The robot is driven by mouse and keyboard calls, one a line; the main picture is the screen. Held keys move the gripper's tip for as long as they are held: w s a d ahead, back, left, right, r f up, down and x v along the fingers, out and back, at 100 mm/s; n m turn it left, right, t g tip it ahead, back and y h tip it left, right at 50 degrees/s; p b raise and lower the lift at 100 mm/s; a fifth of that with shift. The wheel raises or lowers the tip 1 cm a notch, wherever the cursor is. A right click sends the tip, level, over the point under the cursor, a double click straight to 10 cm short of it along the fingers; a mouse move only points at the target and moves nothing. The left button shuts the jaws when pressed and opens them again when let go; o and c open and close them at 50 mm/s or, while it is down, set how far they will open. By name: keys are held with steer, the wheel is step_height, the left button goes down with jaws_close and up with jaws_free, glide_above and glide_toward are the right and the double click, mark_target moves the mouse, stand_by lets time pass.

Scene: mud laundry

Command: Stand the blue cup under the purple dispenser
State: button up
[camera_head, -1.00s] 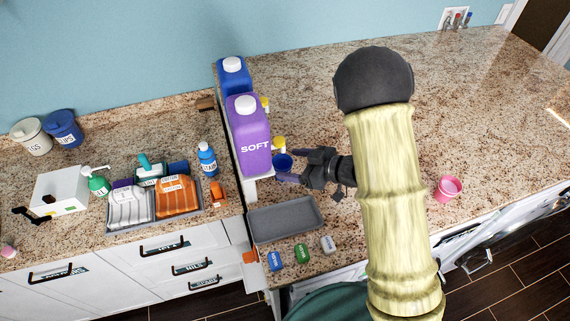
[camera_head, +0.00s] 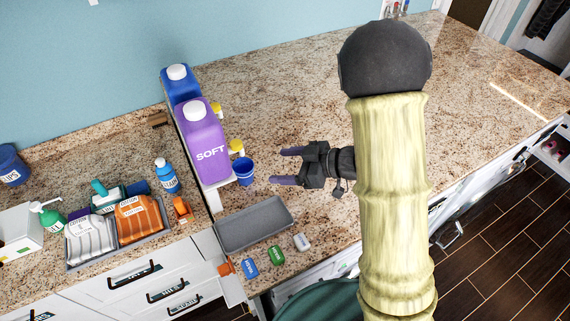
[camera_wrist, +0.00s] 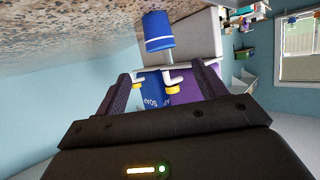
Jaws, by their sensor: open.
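The blue cup (camera_head: 244,171) stands upright on the counter in front of the purple dispenser (camera_head: 206,148), just below its yellow-topped spout (camera_head: 236,147). In the wrist view, which is upside down, the cup (camera_wrist: 157,30) has its rim close to the spout's white nozzle (camera_wrist: 169,58). The purple dispenser (camera_wrist: 210,82) is partly hidden there by a finger. My gripper (camera_head: 281,166) is open and empty, to the right of the cup and apart from it, with its fingers pointing toward it.
A blue dispenser (camera_head: 180,88) stands behind the purple one. A grey tray (camera_head: 253,224) and small blue, green (camera_head: 277,255) and white blocks lie in front. A blue bottle (camera_head: 166,176) and a sorting tray stand on the lower left counter. The counter beyond my arm is clear.

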steer(key=w+d+r+m+t+h, duration=0.1)
steer(key=w+d+m+t+h, duration=0.3)
steer(key=d, duration=0.3)
steer(key=w+d+m+t+h, duration=0.1)
steer(key=d+m+t+h, duration=0.1)
steer(key=d+m+h, duration=0.35)
steer(key=s+d+m+g+h, duration=0.2)
steer(key=s+m+g, duration=0.1)
steer(key=s, duration=0.4)
steer(key=s+d+m+g+h, duration=0.1)
steer(key=s+d+m+g, duration=0.2)
steer(key=s, duration=0.5)
steer(key=shift+d+h, duration=0.35)
steer(key=shift+r, duration=0.1)
step_height(320, 180, down, 4)
steer(key=b, duration=0.3)
steer(key=shift+r+b, duration=0.1)
steer(key=shift+b, duration=0.3)
steer(key=shift+r, duration=0.15)
